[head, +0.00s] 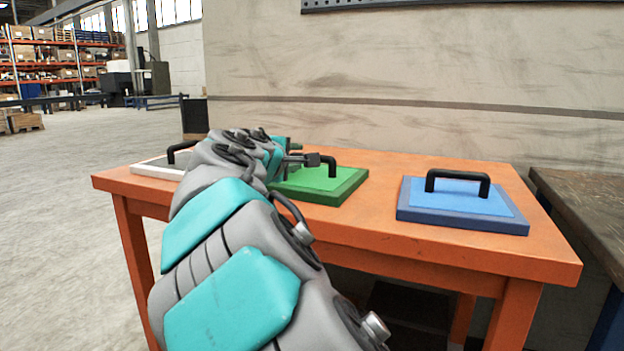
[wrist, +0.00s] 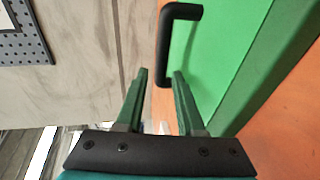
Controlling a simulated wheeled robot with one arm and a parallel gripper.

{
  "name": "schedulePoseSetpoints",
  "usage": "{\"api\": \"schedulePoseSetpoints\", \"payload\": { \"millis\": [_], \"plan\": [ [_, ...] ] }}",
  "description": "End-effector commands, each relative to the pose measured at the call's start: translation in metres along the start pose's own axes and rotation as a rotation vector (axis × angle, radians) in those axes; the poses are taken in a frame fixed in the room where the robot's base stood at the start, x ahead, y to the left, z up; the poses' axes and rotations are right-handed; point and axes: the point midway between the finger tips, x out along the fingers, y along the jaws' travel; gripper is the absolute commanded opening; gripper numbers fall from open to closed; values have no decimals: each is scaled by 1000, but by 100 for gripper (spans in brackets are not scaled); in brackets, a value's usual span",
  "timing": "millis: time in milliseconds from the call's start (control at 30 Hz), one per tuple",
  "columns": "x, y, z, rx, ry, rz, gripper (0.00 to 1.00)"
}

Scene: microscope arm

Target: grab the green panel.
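The green panel (head: 343,187) lies flat on the orange table, partly hidden by my arm in the head view. Its black handle (head: 331,163) stands up from it. In the wrist view the panel (wrist: 222,55) fills the upper right, with the handle (wrist: 165,40) at its left side. My gripper (wrist: 160,75) is open, its two fingers apart, one on each side of the handle's lower end in the picture. I cannot tell whether either finger touches it. In the head view my gripper (head: 305,160) is right by the handle, mostly hidden by the arm.
A blue panel (head: 463,208) with a black handle lies to the right on the orange table (head: 420,170). A white panel (head: 155,168) with a black handle lies at the left, partly behind my arm. A wall rises behind, and a dark bench (head: 585,205) stands at the right.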

Motion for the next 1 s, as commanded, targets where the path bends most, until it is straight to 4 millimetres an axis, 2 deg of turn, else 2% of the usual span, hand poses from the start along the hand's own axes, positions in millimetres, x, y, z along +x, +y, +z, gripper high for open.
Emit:
{"api": "schedulePoseSetpoints", "payload": {
  "millis": [300,567,900,1000],
  "plan": [
    [43,-2,5,-1,-2,-3,37],
    [46,-1,5,0,-1,0,37],
    [46,-1,5,0,-1,0,1],
    [46,-1,5,0,-1,0,0]
  ]
}}
